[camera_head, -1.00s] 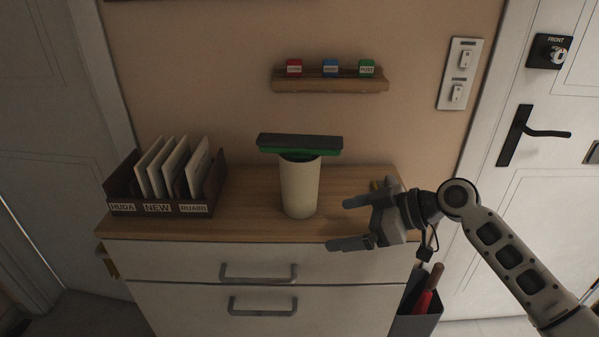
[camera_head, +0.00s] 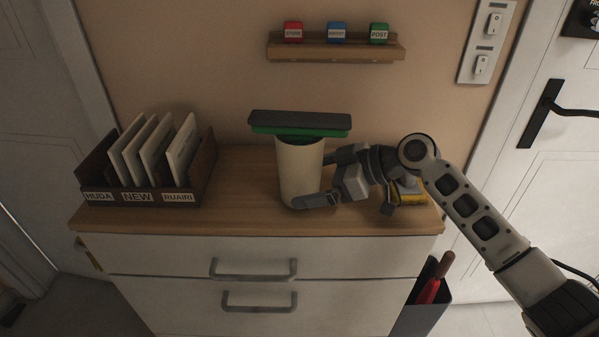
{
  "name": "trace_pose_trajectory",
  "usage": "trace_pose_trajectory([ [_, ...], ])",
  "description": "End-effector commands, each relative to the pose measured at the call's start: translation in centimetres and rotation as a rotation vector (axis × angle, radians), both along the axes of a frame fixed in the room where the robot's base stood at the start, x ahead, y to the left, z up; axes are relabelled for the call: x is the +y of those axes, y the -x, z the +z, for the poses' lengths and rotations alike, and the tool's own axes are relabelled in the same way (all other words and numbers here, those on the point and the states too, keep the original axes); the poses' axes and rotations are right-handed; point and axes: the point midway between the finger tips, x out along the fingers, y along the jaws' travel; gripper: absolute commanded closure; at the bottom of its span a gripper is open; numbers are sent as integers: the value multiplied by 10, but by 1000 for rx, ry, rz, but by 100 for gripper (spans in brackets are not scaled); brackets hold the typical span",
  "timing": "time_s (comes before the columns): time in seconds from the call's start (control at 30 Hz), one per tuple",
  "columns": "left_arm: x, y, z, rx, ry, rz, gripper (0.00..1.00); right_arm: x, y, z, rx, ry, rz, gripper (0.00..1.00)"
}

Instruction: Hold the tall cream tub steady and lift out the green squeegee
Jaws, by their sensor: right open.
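The tall cream tub (camera_head: 298,168) stands upright on the wooden cabinet top. The green squeegee (camera_head: 300,131) sits in it, with its wide green and dark head lying across above the rim; its handle is hidden inside the tub. My right gripper (camera_head: 318,180) is open at the tub's right side. Its near finger reaches to the front of the tub's lower part and its far finger is partly hidden behind the tub. I cannot tell whether the fingers touch it. My left gripper is not in view.
A dark sorter (camera_head: 203,165) with several upright cards stands left of the tub. A yellow item (camera_head: 408,195) lies behind my right wrist. A wall shelf (camera_head: 335,51) holds red, blue and green blocks. A grey bin (camera_head: 425,300) hangs at the cabinet's right side.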

Motion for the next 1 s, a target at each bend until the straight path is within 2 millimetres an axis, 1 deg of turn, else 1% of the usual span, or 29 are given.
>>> trace_pose_trajectory([
  [0.03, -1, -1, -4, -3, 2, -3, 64, 6, -1, -6, 0, -2, 2, 0],
  [0.23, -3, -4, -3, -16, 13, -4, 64, 18, -5, -11, 0, -1, 0, 0],
  [0.6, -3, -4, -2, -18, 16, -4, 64, 20, -6, -12, 1, 0, 0, 0],
  [0.67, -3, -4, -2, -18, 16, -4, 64, 20, -6, -12, 1, 0, 0, 17],
  [0.7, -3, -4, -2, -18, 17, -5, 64, 20, -6, -12, 1, 0, 0, 28],
  [0.73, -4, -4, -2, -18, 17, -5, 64, 20, -6, -12, 1, 0, 0, 36],
  [0.77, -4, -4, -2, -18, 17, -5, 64, 20, -6, -12, 1, 0, 0, 41],
  [0.83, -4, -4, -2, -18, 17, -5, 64, 20, -6, -12, 1, 0, 0, 41],
  [0.87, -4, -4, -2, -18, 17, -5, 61, 20, -6, -12, 1, 0, 0, 41],
  [0.9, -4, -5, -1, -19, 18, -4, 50, 20, -6, -12, 1, 0, 0, 41],
  [0.93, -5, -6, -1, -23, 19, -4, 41, 20, -6, -12, 1, 0, 0, 41],
  [0.97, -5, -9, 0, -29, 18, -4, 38, 20, -6, -12, 1, 0, 0, 41],
  [1.0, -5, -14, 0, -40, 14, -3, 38, 20, -6, -12, 1, 0, 0, 41],
])
